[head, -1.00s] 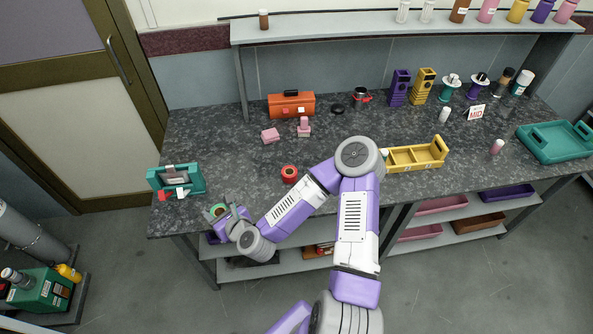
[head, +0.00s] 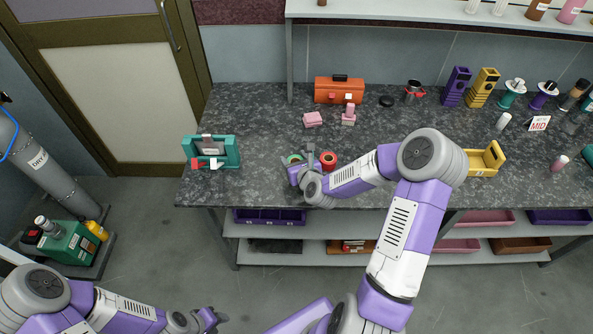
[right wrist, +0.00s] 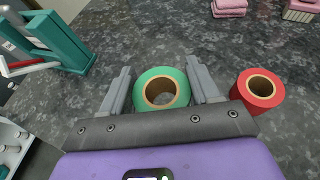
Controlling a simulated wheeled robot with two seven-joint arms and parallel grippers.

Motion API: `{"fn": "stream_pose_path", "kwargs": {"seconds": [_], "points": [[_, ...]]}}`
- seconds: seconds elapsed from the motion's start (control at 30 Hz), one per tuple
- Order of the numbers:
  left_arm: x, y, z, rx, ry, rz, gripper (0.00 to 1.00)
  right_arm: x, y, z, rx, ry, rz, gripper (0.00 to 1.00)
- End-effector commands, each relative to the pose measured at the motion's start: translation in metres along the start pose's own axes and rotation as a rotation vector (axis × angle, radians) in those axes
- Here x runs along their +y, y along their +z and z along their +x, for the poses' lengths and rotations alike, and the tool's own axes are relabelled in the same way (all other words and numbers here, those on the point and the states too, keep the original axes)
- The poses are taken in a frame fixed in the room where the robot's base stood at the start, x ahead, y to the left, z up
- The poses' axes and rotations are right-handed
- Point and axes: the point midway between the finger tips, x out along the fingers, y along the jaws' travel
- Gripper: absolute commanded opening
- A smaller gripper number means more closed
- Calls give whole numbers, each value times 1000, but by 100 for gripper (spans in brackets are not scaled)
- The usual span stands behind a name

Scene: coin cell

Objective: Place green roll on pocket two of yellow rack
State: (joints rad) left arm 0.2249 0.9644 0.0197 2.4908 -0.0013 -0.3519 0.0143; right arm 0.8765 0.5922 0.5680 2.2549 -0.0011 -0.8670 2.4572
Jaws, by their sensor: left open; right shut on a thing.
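The green roll (right wrist: 162,92) is between the two fingers of my right gripper (right wrist: 160,88), which is shut on it; its open core faces the wrist camera. In the head view, my right gripper (head: 303,166) and the green roll (head: 294,158) are near the table's front edge, just left of the red roll. The yellow rack (head: 488,158) is on the table to the right; my right arm hides its left part, so its pockets cannot be told apart. My left gripper (head: 211,319) is open and empty at the bottom, away from the table.
A red roll (head: 328,160) stands close to my right gripper, also in the right wrist view (right wrist: 258,90). A teal device (head: 228,150) is at the table's left. An orange toolbox (head: 339,90) and pink blocks (head: 312,119) lie behind. Purple (head: 456,86) and yellow holders (head: 483,86) stand behind the rack.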

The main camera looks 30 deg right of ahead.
Motion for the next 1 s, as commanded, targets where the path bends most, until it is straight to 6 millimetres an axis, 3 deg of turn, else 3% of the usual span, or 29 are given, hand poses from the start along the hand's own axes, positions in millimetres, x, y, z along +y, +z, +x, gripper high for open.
{"fn": "stream_pose_path", "kwargs": {"seconds": [0.4,0.8,0.83,0.97,1.0], "points": [[-6,-1,15,0,0,0,43,1,-43,18,-1,1,-1,31],[-7,-1,19,0,0,0,43,0,-47,20,-2,0,-1,31],[-6,-1,18,0,0,0,43,0,-46,20,-2,0,-1,65],[-6,-1,17,0,0,0,43,0,-46,19,-2,0,-1,85],[-6,-1,17,0,0,0,43,0,-46,19,-2,0,-1,86]]}}
